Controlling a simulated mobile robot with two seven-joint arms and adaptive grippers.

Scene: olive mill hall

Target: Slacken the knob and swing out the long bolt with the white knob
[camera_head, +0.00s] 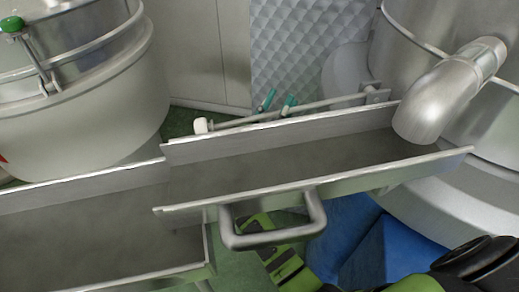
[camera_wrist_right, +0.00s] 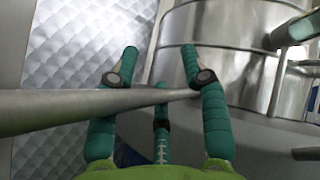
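The long bolt (camera_head: 315,104) lies nearly level behind the steel trough, with its white knob (camera_head: 201,126) at the left end and a bracket at the right end. The teal fingertips of my right gripper (camera_head: 279,103) show just behind the bolt, well to the right of the knob. In the right wrist view my right gripper (camera_wrist_right: 158,65) is open, its fingers well apart, and a grey rod (camera_wrist_right: 60,110) crosses in front of the left finger and runs to the right one. I see no grip on it. The knob is outside that view. My left gripper is not identifiable.
The steel trough (camera_head: 320,162) with a front handle (camera_head: 272,240) stands before the bolt. A bent pipe (camera_head: 445,92) and a big steel tank are at the right, a round vessel (camera_head: 75,110) at the left. Blue blocks (camera_head: 395,255) lie below. Unclear teal shapes (camera_wrist_right: 303,27) show at upper right.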

